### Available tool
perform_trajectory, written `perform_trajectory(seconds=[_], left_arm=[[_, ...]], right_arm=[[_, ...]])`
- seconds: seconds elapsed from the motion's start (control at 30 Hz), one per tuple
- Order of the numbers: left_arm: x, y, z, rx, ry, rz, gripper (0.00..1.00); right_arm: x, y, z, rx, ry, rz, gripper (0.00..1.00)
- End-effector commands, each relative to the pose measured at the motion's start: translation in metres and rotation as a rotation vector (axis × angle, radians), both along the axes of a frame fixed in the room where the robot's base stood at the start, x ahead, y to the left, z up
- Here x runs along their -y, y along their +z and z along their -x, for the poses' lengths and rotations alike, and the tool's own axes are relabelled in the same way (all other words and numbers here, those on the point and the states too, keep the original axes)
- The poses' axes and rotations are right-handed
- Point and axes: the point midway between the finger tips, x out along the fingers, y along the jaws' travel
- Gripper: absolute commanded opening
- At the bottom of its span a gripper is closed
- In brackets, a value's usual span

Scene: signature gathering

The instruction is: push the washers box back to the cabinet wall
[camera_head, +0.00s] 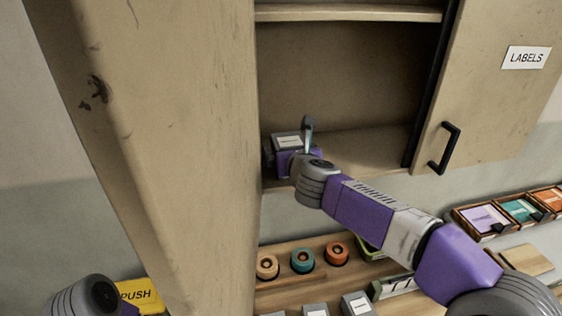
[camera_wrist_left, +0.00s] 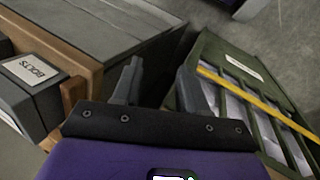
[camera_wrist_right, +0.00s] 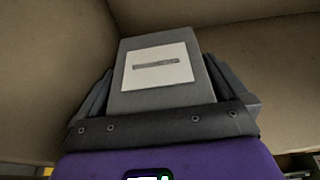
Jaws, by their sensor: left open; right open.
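A small grey box with a white label, taken to be the washers box (camera_wrist_right: 180,99), fills the middle of the right wrist view; its label is too blurred to read. In the head view the box (camera_head: 288,141) sits on the lower cabinet shelf, at the left. My right gripper (camera_wrist_right: 160,90) is open, with one finger on each side of the box; contact cannot be told. The cabinet wall (camera_wrist_right: 170,22) shows behind the box. My left gripper (camera_wrist_left: 160,85) is open and empty, low down between a bench edge and a green crate.
An open cabinet door (camera_head: 160,150) stands at the left of the shelf. A sliding door with a black handle (camera_head: 444,148) and a LABELS sign is at the right. The shelf right of the box is clear. A BOLTS box (camera_wrist_left: 32,80) and a green crate (camera_wrist_left: 205,50) flank my left gripper.

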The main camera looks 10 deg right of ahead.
Motion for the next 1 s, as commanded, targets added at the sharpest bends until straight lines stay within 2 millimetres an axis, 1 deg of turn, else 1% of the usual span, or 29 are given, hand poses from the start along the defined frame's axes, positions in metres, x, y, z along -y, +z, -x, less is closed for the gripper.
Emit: perform_trajectory(seconds=[0.47, 1.0], left_arm=[[0.000, 0.001, 0.000, 0.000, 0.000, 0.000, 0.43], [0.000, 0.008, 0.000, 0.000, 0.000, 0.000, 0.43]], right_arm=[[0.000, 0.000, -0.001, -0.001, 0.000, 0.000, 1.00], [-0.001, 0.001, -0.022, -0.001, 0.001, -0.001, 1.00]])
